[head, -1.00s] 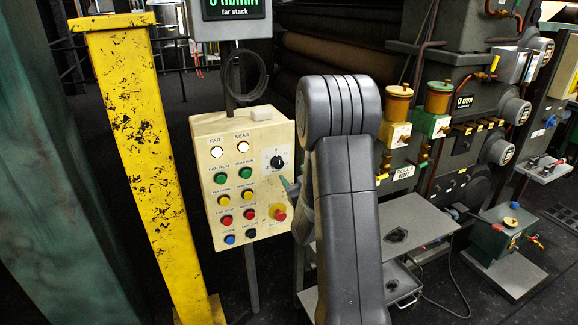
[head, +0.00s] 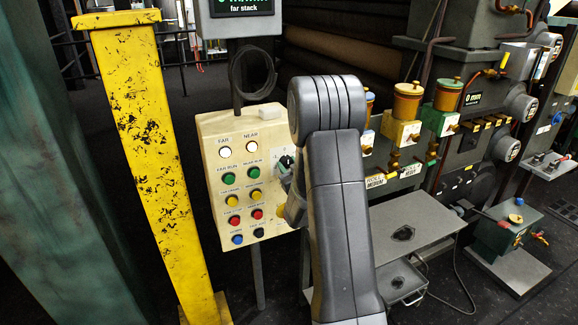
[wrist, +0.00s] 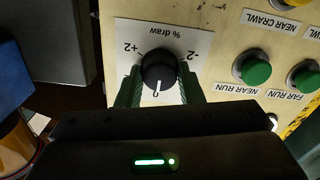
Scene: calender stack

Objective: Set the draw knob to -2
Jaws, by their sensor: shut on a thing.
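The draw knob (wrist: 158,66) is a round black knob with a white pointer line, on a white "% draw" plate (wrist: 181,34). In the wrist view, which shows the plate upside down, +2 is at upper left, -2 at upper right and 0 at the bottom. The pointer points down at the 0. My gripper (wrist: 158,84) has its green fingers on both sides of the knob, shut on it. In the head view my gripper (head: 285,168) is at the panel's right side, and it and my arm hide the knob.
The cream control panel (head: 206,128) carries several lamps and buttons, including a green near run button (wrist: 251,68) beside the knob. A yellow post (head: 146,130) stands left of the panel. A grey table (head: 420,235) is at the right.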

